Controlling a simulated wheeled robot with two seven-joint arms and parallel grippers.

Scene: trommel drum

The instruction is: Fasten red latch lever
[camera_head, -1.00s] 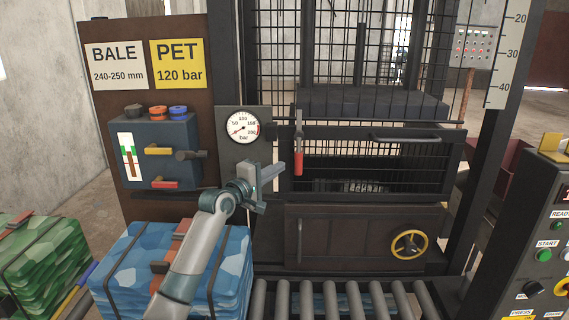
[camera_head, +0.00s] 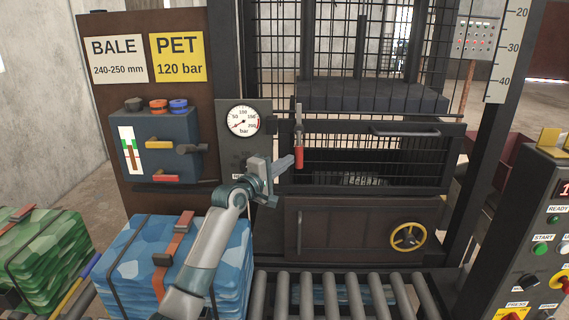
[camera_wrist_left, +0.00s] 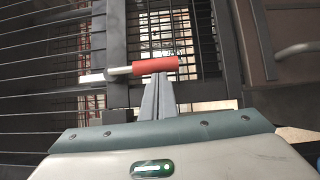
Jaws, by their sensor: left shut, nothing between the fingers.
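The latch lever with a red grip (camera_head: 299,157) hangs upright, grip down, at the left edge of the mesh door (camera_head: 400,178) in the head view. Its grey metal shank (camera_head: 299,122) rises above the grip. My left gripper (camera_head: 291,161) is shut and empty, with its fingertips at the left side of the red grip. In the left wrist view the shut fingertips (camera_wrist_left: 161,77) are right by the red grip (camera_wrist_left: 155,66), close to or touching it; I cannot tell which. My right gripper is out of view.
A pressure gauge (camera_head: 243,121) and a blue valve box (camera_head: 155,146) stand left of the lever. A yellow handwheel (camera_head: 408,236) is on the lower door. Rollers (camera_head: 340,293) and a blue bale (camera_head: 135,262) lie below; a control panel (camera_head: 540,240) is at right.

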